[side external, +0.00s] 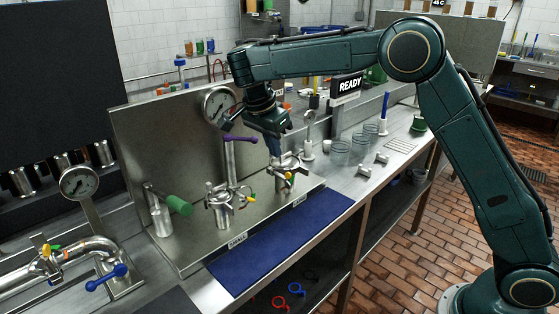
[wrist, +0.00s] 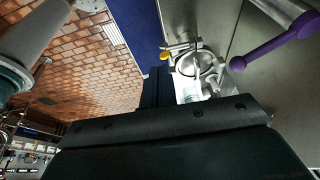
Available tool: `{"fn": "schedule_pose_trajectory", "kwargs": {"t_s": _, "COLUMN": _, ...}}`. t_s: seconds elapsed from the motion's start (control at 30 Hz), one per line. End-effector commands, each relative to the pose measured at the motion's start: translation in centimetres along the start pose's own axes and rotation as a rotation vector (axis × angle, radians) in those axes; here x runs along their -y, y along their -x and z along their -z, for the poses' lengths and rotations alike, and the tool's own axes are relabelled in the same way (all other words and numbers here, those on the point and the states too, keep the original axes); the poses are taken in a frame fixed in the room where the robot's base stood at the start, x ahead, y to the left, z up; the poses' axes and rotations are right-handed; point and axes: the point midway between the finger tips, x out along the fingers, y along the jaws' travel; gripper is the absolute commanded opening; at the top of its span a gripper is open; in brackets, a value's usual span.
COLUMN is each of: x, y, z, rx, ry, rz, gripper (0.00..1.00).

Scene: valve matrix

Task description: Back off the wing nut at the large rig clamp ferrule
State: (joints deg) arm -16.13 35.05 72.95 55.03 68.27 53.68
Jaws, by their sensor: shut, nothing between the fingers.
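Two metal clamp ferrules stand on the rig bench, the right one (side external: 287,162) and the left one (side external: 219,196). The fingers partly hide the clamp's near side.
A purple-handled valve (side external: 240,138) rises close left of my gripper. A pressure gauge (side external: 218,104) stands behind. A green-handled valve (side external: 178,205) is further left. A blue mat (side external: 280,243) lies clear along the front. Glass dishes (side external: 340,152) stand to the right.

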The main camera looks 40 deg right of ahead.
Motion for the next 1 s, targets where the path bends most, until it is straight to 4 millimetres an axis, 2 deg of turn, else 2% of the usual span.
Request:
{"fn": "schedule_pose_trajectory", "kwargs": {"t_s": 0.3, "x": 0.1, "y": 1.6, "z": 0.0, "rx": -0.003, "ry": 0.001, "rz": 0.000, "gripper": 0.00}}
{"fn": "schedule_pose_trajectory", "kwargs": {"t_s": 0.67, "x": 0.0, "y": 2.3, "z": 0.0, "rx": 0.000, "ry": 0.002, "rz": -0.001, "gripper": 0.00}}
{"fn": "schedule_pose_trajectory", "kwargs": {"t_s": 0.83, "x": 0.0, "y": 2.2, "z": 0.2, "rx": -0.001, "ry": 0.013, "rz": 0.001, "gripper": 0.28}}
{"fn": "schedule_pose_trajectory", "kwargs": {"t_s": 1.0, "x": 0.1, "y": 2.0, "z": 1.4, "rx": -0.014, "ry": 0.097, "rz": 0.017, "gripper": 0.28}}
